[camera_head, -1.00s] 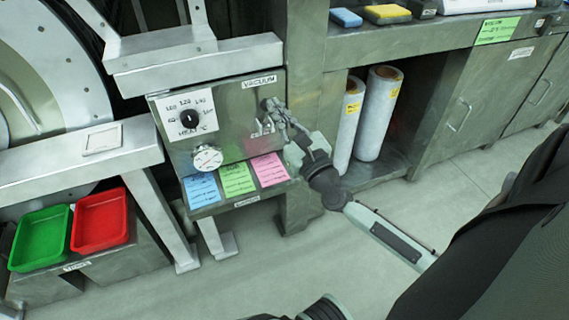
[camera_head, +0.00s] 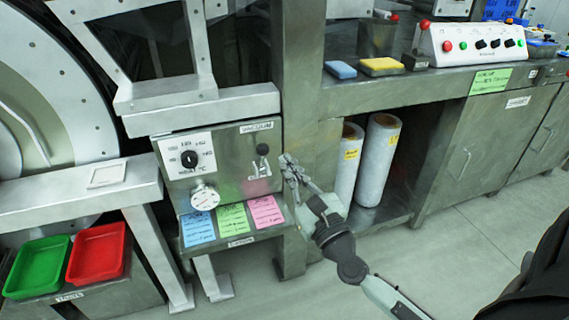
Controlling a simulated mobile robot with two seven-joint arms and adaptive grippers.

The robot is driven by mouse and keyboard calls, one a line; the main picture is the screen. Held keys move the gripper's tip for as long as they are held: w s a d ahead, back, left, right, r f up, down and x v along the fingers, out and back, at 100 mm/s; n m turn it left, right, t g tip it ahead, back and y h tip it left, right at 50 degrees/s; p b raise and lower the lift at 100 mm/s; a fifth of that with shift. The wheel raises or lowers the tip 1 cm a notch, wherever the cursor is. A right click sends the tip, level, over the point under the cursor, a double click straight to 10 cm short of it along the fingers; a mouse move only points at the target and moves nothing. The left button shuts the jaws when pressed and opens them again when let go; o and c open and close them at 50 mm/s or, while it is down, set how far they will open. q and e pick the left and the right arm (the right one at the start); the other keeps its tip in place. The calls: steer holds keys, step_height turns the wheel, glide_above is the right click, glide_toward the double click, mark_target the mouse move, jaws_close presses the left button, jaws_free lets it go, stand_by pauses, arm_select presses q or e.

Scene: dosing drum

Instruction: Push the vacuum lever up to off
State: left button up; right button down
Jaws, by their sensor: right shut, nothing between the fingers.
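The vacuum lever (camera_head: 262,150) is a dark knob on a short stem on the grey control box (camera_head: 228,140), under the VACUUM label (camera_head: 257,127). The knob stands at the upper part of its mount, above a small white marked plate (camera_head: 259,170). My right gripper (camera_head: 286,160) is shut and empty, just to the right of the lever near the box's right edge, apart from the knob in the picture. My left gripper is not in view.
Coloured notes (camera_head: 232,218) lie below. A grey post (camera_head: 300,100) and white rolls (camera_head: 378,160) stand right. Red (camera_head: 97,253) and green (camera_head: 37,266) trays are lower left.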

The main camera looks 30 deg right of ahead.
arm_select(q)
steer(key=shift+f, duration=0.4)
arm_select(e)
steer(key=s+r, duration=0.2)
steer(key=s, duration=0.2)
steer(key=shift+a+r, duration=0.15)
steer(key=shift+r, duration=0.25)
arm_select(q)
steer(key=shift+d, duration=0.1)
